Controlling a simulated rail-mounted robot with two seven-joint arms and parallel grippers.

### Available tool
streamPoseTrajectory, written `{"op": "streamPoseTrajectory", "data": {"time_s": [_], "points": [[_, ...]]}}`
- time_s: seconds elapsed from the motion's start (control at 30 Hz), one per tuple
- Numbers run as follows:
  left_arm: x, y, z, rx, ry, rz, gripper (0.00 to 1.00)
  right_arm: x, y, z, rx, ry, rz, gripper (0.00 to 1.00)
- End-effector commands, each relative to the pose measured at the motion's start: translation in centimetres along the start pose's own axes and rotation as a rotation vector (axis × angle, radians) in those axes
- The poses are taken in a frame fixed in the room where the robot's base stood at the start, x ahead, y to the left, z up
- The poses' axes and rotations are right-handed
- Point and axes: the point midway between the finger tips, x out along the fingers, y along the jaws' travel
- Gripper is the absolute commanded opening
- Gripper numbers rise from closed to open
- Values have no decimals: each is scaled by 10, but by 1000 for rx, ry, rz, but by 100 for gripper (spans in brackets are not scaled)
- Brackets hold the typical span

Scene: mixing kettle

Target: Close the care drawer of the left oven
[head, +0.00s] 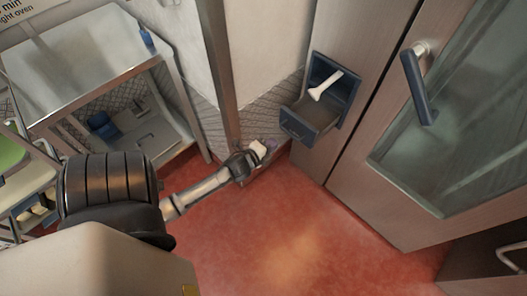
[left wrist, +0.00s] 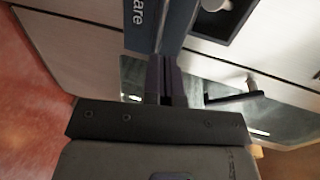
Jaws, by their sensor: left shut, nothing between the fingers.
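The blue care drawer (head: 308,128) sits low in the oven's front panel in the head view. It is pulled out, and a white tool (head: 325,86) shows in its opening. In the left wrist view, the drawer's front (left wrist: 172,25) carries the letters "are". My left gripper (head: 268,147) is just left of and below the drawer's front in the head view. Its fingers (left wrist: 165,72) are shut with nothing between them and point at the drawer's front. I cannot tell whether they touch it. My right gripper is not in view.
The oven door (head: 455,100) with its dark handle (head: 417,85) is right of the drawer. A steel table with a lower shelf (head: 150,138) stands at the left. A metal post (head: 218,70) rises beside my gripper. The red floor (head: 290,225) is clear in front.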

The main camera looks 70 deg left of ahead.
Motion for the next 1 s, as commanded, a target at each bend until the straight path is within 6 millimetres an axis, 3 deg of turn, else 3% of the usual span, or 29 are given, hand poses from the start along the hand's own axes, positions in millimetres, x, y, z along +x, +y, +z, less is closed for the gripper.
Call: {"op": "streamPoseTrajectory", "data": {"time_s": [0.2, 0.4, 1.0], "points": [[38, 2, 0, 1, 0, -1, 0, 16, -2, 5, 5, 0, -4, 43], [59, 2, 0, 0, 0, 0, 0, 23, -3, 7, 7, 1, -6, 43], [69, 0, 0, -1, 0, 1, 0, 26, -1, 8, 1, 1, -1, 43]]}}
